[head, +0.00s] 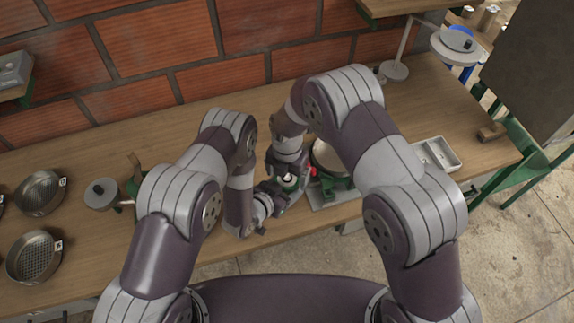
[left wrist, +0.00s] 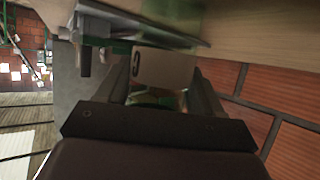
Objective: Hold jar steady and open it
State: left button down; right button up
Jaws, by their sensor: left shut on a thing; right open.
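The jar (head: 289,183) is small in the head view, near the middle of the table; a green part and a pale top show between my grippers. My left gripper (head: 272,198) reaches it from the left and front and is shut on it. In the left wrist view the pale jar side (left wrist: 163,68), with a dark mark, sits between the fingers of my left gripper (left wrist: 162,88). My right gripper (head: 286,171) is open, pointing down just above the jar's top. Whether it touches the lid cannot be told. The grippers hide much of the jar.
A metal pan on a green scale-like device (head: 335,185) stands close to the right of the jar. A white tray (head: 437,154) lies farther right. Round sieves (head: 40,193) lie at the left. A brick wall (head: 160,45) bounds the table's back.

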jog(key=shift+f, duration=0.2)
jog(key=c, duration=1.1)
jog(key=n, duration=0.3)
jog(key=o, duration=1.2)
